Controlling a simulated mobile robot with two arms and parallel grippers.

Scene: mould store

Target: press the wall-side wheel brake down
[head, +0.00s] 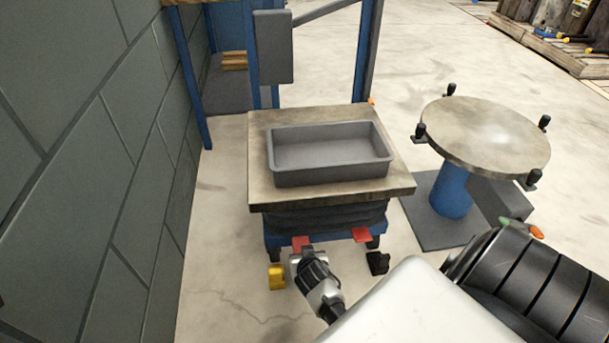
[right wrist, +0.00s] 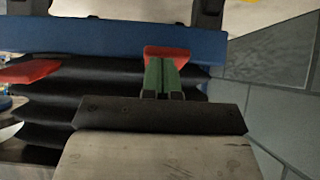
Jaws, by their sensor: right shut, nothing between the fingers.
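The wall-side wheel brake (head: 301,241) is a red pedal low on the near side of the lift table (head: 400,187), on the side toward the grey wall. My right gripper (head: 295,262) is right at this pedal. In the right wrist view its green fingers (right wrist: 162,68) are shut and empty, with the tips overlapping the wall-side pedal (right wrist: 167,51); I cannot tell whether they touch it. A second red pedal (head: 362,235) sits farther right and also shows at the left of the right wrist view (right wrist: 28,71). My left gripper is out of view.
A grey tray (head: 330,179) stands on the table top. A yellow block (head: 276,277) and a black block (head: 378,263) are on the floor on either side of my right gripper. The stone-like wall (head: 90,150) bounds the left. A round table (head: 485,130) stands at right.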

